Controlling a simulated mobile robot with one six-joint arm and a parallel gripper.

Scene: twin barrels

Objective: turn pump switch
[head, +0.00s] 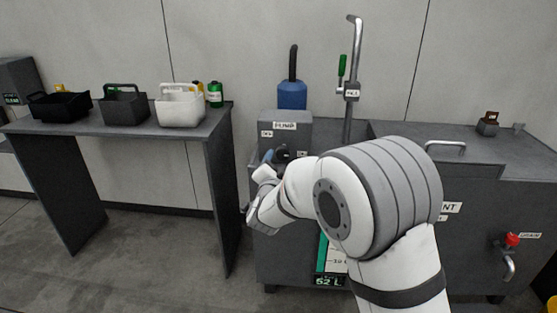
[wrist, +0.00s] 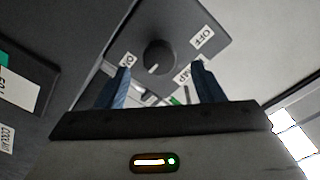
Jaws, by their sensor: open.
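The pump switch is a round dark knob (wrist: 158,57) on the grey face of the pump box (head: 291,117). In the wrist view an OFF label (wrist: 203,37) is at its upper right and an ON label (wrist: 127,61) at its left. The knob's small white mark is on its lower side, slightly left. My gripper (wrist: 161,80) is open and empty, its blue fingers spread on either side of the knob's line. The knob shows between and beyond the fingertips, apparently apart from them. In the head view my gripper (head: 268,157) is at the box's front, beside the dark knob.
A blue pump motor (head: 292,95) stands behind the box, with a tall pipe and green-handled valve (head: 342,66) to its right. A dark table (head: 140,127) with several caddies is at left. A red valve (head: 511,240) is at lower right.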

